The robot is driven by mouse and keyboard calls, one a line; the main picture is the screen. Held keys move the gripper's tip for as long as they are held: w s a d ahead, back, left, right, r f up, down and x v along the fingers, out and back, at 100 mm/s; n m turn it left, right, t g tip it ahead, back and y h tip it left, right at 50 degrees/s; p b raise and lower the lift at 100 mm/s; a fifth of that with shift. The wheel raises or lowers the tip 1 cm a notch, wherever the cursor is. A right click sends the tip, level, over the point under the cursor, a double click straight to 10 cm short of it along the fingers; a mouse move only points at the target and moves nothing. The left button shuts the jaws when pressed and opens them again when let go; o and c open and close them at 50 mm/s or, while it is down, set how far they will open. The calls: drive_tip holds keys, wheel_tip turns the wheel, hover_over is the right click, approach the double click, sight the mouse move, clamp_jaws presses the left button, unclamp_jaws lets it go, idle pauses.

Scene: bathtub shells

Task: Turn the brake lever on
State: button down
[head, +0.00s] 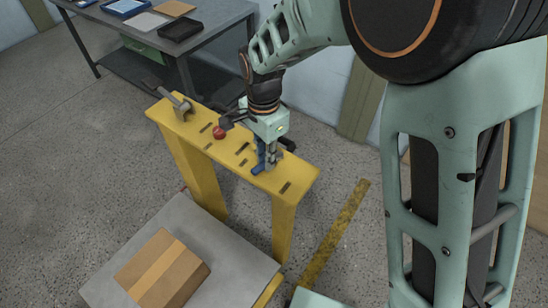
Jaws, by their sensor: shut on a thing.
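A yellow stand (291,185) carries several controls in slots along its top. My gripper (267,154) points down at the right part of the stand, shut on a blue lever (259,160). The fingers partly hide the lever, so its exact tilt is hard to tell. A red ball knob (219,132) stands to the left of the gripper. A grey lever (180,103) leans at the far left end of the stand. No label shows which one is the brake lever.
A cardboard box (162,270) lies on a grey platform (222,255) in front of the stand. A grey table (215,25) with trays stands at the back left. A yellow floor stripe (335,232) runs to the right. Open floor lies at the left.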

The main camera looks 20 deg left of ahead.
drive_tip(key=m, duration=0.1)
drive_tip(key=a+m, duration=0.1)
drive_tip(key=m, duration=0.1)
drive_tip(key=w+m, duration=0.1)
drive_tip(key=shift+w+a+m, duration=0.1)
drive_tip(key=shift+a+m, duration=0.15)
drive_tip(key=shift+m, duration=0.05)
drive_tip(key=m, duration=0.1)
drive_tip(key=w+m, duration=0.1)
drive_tip(key=m, duration=0.1)
drive_tip(key=a+m, duration=0.1)
drive_tip(key=shift+w+r+m+p, duration=0.1)
drive_tip(key=shift+w+m+p, duration=0.2)
drive_tip(key=shift+p, duration=0.05)
drive_tip(key=shift+w+m+p, duration=0.4)
drive_tip(key=shift+w+m, duration=0.1)
drive_tip(key=shift+m, duration=0.7)
drive_tip(key=shift+w+m+p, duration=0.3)
drive_tip(key=shift+w+m, duration=0.05)
drive_tip(key=shift+m, duration=0.5)
drive_tip(key=shift+w+m+p, duration=0.3)
drive_tip(key=shift+m, duration=0.55)
drive_tip(key=shift+w, duration=0.1)
drive_tip(key=c, duration=1.9)
unclamp_jaws()
drive_tip(key=shift+d, duration=0.1)
wheel_tip(320, 180, up, 12)
drive_tip(key=shift+f, duration=0.1)
